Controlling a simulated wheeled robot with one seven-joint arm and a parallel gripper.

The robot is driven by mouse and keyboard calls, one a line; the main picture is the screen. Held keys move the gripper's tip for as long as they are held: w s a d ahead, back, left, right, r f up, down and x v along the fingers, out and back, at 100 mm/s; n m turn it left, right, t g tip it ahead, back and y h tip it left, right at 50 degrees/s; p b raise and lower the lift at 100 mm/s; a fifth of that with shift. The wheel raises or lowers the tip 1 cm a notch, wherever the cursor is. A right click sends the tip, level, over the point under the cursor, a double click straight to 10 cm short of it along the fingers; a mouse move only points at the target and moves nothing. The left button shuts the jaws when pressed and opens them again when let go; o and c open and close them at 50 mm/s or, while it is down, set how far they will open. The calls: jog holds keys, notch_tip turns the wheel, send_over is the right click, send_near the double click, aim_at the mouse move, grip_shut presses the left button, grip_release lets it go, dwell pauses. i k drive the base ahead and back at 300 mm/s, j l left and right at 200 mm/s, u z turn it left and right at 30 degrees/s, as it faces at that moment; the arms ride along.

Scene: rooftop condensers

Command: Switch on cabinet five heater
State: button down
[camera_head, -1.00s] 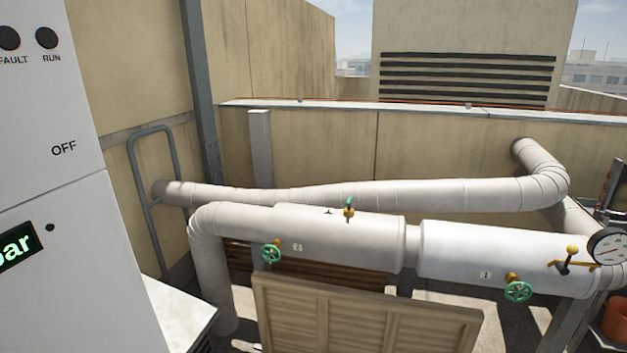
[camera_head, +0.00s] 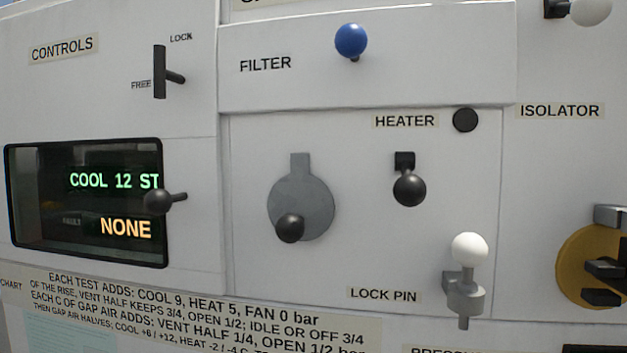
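A HEATER label (camera_head: 404,121) is on the white cabinet front, with a dark round lamp (camera_head: 465,120) to its right that looks unlit. Below the label is a small black lever (camera_head: 409,188) with a ball knob, hanging down from a black slot. The number of this cabinet cannot be read, as the sign at the top edge is cut off. My gripper is not in view.
Left of the lever is a grey round plate with a black knob (camera_head: 291,228). Below right is the white-knobbed lock pin (camera_head: 469,248). A blue filter knob (camera_head: 351,40), a FREE/LOCK lever (camera_head: 160,72), a display window (camera_head: 85,202) and a yellow isolator (camera_head: 588,265) surround it.

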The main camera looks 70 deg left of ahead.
aim_at(410, 189)
jog(key=u, duration=1.3)
